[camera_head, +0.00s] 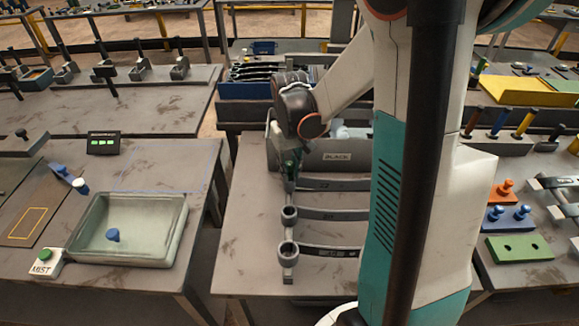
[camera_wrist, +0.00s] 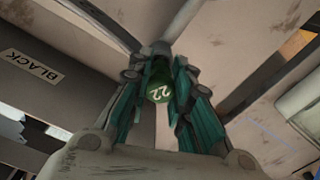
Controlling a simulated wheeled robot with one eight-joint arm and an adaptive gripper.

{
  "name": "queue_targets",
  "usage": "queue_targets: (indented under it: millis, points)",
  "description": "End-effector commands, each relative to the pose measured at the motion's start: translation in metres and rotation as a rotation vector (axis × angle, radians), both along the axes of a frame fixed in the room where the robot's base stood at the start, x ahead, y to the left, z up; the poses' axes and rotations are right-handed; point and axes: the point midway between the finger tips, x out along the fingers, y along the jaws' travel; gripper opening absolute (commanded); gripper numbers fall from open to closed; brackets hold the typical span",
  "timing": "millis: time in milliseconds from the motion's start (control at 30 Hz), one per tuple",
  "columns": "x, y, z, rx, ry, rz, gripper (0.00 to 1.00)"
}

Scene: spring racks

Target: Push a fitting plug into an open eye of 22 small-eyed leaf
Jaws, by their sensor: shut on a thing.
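My gripper (camera_head: 290,172) is shut on a green plug marked 22, seen between the fingers in the wrist view (camera_wrist: 160,88). It stands over the left end of the leaf labelled 22 (camera_head: 335,184), the farthest of several dark leaves on the table. That leaf's eye is hidden behind the gripper, and I cannot tell whether the plug is in it. Nearer are a second leaf (camera_head: 335,215) and a third leaf (camera_head: 335,252), with round eyes at their left ends. A blue plug (camera_head: 112,235) stands in the pale tray (camera_head: 172,248).
A grey bin labelled BLACK (camera_head: 337,156) stands just behind the leaves. A button box marked MIST (camera_head: 46,262) is beside the tray. Orange (camera_head: 503,193) and blue (camera_head: 507,218) plug blocks and a green holed block (camera_head: 519,248) lie at right. The table left of the eyes is clear.

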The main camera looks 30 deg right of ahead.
Motion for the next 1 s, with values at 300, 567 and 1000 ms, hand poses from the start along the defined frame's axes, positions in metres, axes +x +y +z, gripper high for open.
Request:
queue_targets:
  millis: [300,567,1000]
  points:
    - [0.000,0.000,-0.006,0.000,0.000,0.000,0.05]
    - [0.000,0.000,-0.011,0.000,0.000,0.000,0.05]
    - [0.000,0.000,-0.017,0.000,0.000,0.000,0.35]
